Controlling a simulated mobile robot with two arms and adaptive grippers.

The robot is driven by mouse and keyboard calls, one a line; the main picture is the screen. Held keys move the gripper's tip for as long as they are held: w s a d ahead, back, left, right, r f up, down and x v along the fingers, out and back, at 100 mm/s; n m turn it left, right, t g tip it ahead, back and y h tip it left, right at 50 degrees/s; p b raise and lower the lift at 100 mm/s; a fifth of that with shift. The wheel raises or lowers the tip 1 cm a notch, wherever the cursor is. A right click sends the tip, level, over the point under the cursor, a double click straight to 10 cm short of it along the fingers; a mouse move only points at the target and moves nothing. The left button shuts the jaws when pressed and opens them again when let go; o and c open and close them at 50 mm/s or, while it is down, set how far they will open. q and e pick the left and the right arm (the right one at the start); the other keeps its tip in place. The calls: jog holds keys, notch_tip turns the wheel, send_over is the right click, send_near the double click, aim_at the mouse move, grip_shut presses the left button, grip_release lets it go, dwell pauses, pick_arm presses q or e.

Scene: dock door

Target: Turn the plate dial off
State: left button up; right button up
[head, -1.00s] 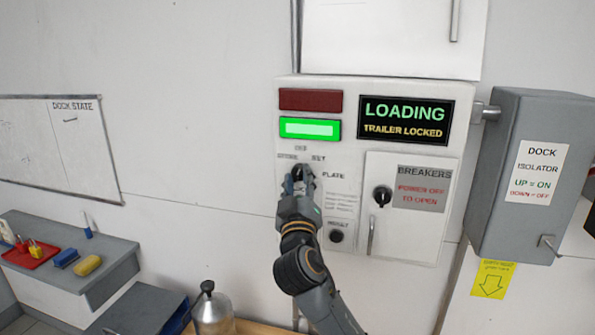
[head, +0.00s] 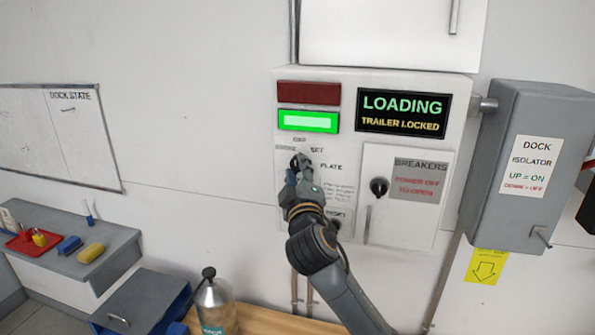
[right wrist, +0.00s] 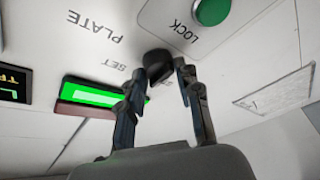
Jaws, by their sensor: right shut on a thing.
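The plate dial is a small black knob (head: 300,161) on the white control panel (head: 440,218), under the OFF, SET and partly hidden left-hand lettering. My right gripper (head: 302,172) is at the dial and covers most of it in the head view. In the right wrist view the black dial (right wrist: 158,66) sits between the fingertips of my right gripper (right wrist: 160,82), which is shut on it. Which label the dial points to cannot be told. My left gripper is not in view.
A green lamp (head: 308,121) is lit below a dark red one (head: 309,92). The display (head: 402,114) reads LOADING, TRAILER LOCKED. A breaker door (head: 407,200) is right of the dial, the dock isolator box (head: 530,170) farther right. A bottle (head: 214,305) stands below.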

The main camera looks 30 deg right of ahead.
jog(key=o, duration=1.1)
jog(key=shift+o, duration=0.2)
jog(key=v, duration=1.2)
jog(key=shift+f, duration=0.1)
